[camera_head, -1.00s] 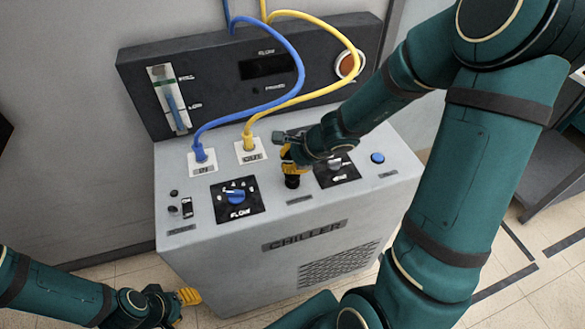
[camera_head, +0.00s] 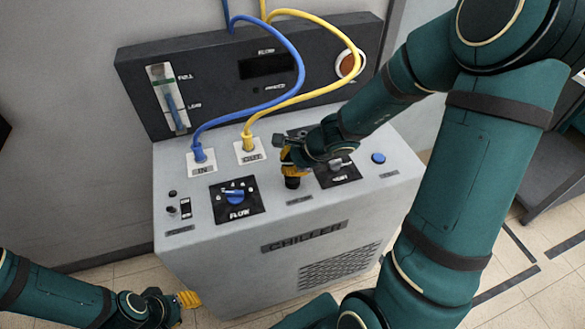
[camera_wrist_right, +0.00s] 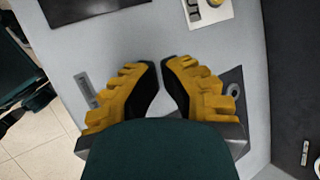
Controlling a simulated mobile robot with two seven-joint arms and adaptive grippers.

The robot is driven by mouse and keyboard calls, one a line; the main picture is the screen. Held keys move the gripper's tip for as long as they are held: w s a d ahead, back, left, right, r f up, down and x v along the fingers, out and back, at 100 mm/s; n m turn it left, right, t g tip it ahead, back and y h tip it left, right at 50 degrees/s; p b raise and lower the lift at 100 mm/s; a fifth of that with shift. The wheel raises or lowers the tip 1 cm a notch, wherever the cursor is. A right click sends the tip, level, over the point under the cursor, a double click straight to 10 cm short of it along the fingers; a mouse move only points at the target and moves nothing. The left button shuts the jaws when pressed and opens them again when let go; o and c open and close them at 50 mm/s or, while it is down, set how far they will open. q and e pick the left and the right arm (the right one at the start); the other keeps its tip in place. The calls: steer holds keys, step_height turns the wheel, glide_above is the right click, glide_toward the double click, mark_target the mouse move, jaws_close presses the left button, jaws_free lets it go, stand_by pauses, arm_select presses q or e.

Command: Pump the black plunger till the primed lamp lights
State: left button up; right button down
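The black plunger (camera_head: 292,182) stands on the chiller's pale top (camera_head: 330,215), behind the CHILLER label. My right gripper (camera_head: 289,163) points down at it, its yellow fingers right over or against its top; I cannot tell if they touch. In the right wrist view the fingers (camera_wrist_right: 162,62) are drawn together with only a narrow gap, and no plunger shows between them. The small primed lamp (camera_head: 255,90) on the dark back panel looks unlit. My left gripper (camera_head: 188,299) is low at the left, off the chiller, its opening unclear.
A blue hose (camera_head: 300,65) and a yellow hose (camera_head: 357,55) arch down to the IN and OUT ports behind the plunger. A blue FLOW knob (camera_head: 235,196) is left of it. Another knob (camera_head: 336,163) and a blue button (camera_head: 378,158) are right.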

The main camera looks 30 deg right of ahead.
steer(key=shift+f, duration=0.3)
steer(key=shift+r, duration=0.15)
stand_by(0.4)
steer(key=shift+r+p, duration=1.55)
steer(key=shift+r, duration=0.3)
step_height(320, 180, up, 5)
steer(key=p, duration=0.4)
steer(key=shift+p, duration=0.3)
